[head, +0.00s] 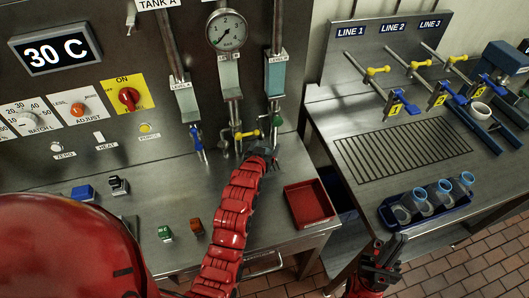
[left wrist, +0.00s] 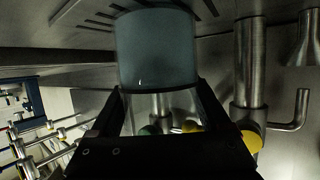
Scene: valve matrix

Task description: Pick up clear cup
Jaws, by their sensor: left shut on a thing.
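My left gripper (head: 263,156) is at the left counter, close to the taps below the tank columns. In the left wrist view its fingers (left wrist: 165,125) are shut on a clear cup (left wrist: 155,50) with a blue-grey band. In the head view the held cup is hidden by the gripper. Three clear cups with bluish tops, one of them here (head: 438,192), stand in a dark blue tray (head: 432,217) on the right table. My right gripper (head: 387,242) is low in front of that tray, apart from the cups; its jaw state is unclear.
A yellow-handled tap (head: 247,134) and a blue-handled tap (head: 198,140) are near my left gripper. A red bin (head: 309,203) sits at the counter's right edge.

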